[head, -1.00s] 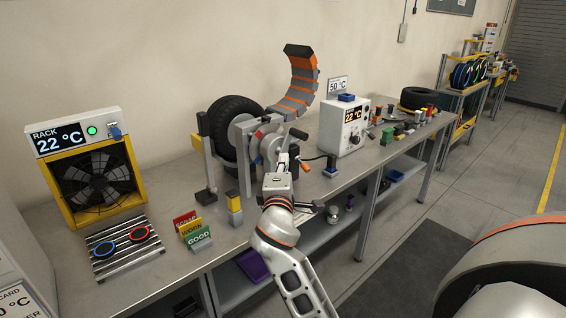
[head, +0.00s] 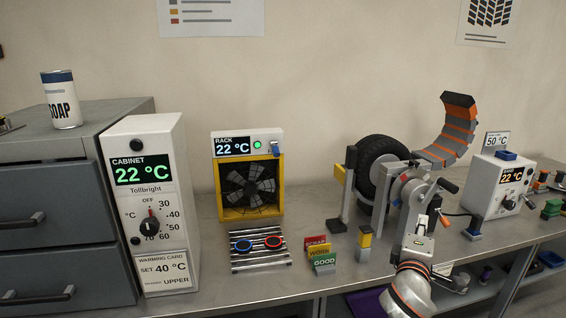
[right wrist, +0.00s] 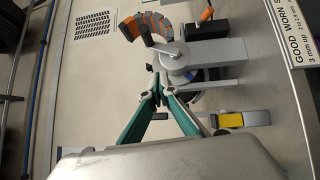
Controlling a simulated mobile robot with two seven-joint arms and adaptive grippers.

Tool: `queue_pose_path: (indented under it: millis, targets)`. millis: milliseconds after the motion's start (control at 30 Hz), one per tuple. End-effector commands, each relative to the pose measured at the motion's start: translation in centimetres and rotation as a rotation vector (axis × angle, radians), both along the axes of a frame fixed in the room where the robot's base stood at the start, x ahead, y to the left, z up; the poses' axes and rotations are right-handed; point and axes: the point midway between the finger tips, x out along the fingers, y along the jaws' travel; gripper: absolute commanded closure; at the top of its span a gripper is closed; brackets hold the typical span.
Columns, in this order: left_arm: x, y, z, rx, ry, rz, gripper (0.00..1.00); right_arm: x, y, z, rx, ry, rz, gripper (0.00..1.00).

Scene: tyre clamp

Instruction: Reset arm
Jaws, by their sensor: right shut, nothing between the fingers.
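My right gripper (head: 432,208) is in front of the tyre clamp's grey body (head: 405,190) in the head view. Its fingers are shut with nothing between them; the closed green fingers also show in the right wrist view (right wrist: 160,84), pointing at the clamp's grey round hub (right wrist: 182,62). I cannot tell whether the fingertips touch the clamp. A black tyre (head: 372,165) stands upright in the clamp, partly hidden by its body. An orange and grey segmented arc (head: 455,130) rises above the clamp. My left gripper is not in view.
Left of the clamp are a rack fan (head: 222,188), a slatted rack (head: 262,262) with two rings, and small cards (head: 322,262). A white cabinet control box (head: 160,235) and grey drawers (head: 50,215) stand further left. A white temperature box (head: 490,185) is on the right.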

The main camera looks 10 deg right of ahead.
Motion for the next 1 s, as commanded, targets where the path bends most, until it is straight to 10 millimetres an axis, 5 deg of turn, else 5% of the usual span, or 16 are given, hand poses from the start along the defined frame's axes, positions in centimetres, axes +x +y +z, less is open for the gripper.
queue_pose_path:
  millis: [267,467,600,800,1000]
  targets:
    - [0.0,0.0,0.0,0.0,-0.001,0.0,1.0,-3.3,6.7,-15.4,0.357,0.076,0.261,1.0]
    - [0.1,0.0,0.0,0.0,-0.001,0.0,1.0,-9.9,12.4,-26.2,0.74,0.144,0.38,1.0]
    - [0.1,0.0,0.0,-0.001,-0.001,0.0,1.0,-16.3,16.1,-32.3,1.034,0.193,0.395,1.0]
    - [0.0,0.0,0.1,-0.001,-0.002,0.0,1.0,-24.7,19.8,-37.5,1.382,0.235,0.338,1.0]
    - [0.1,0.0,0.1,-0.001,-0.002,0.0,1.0,-28.4,21.3,-39.0,1.537,0.244,0.288,1.0]
